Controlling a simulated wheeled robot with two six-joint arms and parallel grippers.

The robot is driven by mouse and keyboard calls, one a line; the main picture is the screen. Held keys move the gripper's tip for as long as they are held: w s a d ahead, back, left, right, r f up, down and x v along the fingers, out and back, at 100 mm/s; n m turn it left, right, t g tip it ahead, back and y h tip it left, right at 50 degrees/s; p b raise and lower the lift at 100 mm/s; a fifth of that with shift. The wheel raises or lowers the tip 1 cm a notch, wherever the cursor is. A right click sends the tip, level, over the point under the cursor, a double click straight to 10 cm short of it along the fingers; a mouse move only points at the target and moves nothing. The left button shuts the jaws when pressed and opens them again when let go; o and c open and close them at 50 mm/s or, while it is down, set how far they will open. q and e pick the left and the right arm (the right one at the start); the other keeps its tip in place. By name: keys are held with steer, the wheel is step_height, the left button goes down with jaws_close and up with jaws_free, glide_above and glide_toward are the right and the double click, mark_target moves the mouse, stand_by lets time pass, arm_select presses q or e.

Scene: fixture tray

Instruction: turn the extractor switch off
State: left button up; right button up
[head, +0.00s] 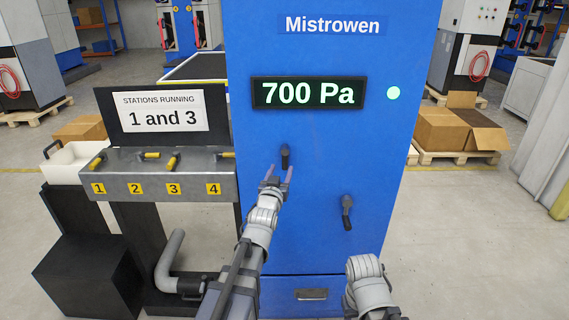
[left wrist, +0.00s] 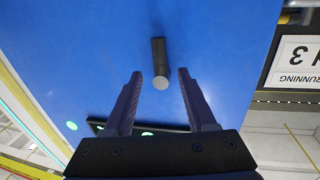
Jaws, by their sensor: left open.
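A tall blue cabinet (head: 330,130) marked "Mistrowen" carries two black lever handles with no readable labels. The upper handle (head: 285,157) hangs about straight down from its hub; it also shows in the left wrist view (left wrist: 158,55). The lower handle (head: 347,212) is further right and also points roughly down. A display (head: 308,93) reads 700 Pa, and a round green lamp (head: 393,93) is lit. My left gripper (head: 280,170) is open just in front of and below the upper handle, with the handle between its fingers in the left wrist view (left wrist: 158,88). No contact shows.
A grey panel (head: 170,185) with several numbered yellow-handled valves and a sign (head: 158,112) "Stations running 1 and 3" stands left of the cabinet. My right arm is low in front of the cabinet.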

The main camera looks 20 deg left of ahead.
mark_target(284, 161)
arm_select(q)
steer(key=w, duration=0.5)
steer(key=shift+w+a, duration=0.15)
steer(key=shift+a, duration=0.05)
steer(key=shift+c, duration=0.3)
jaws_close()
stand_by(0.9)
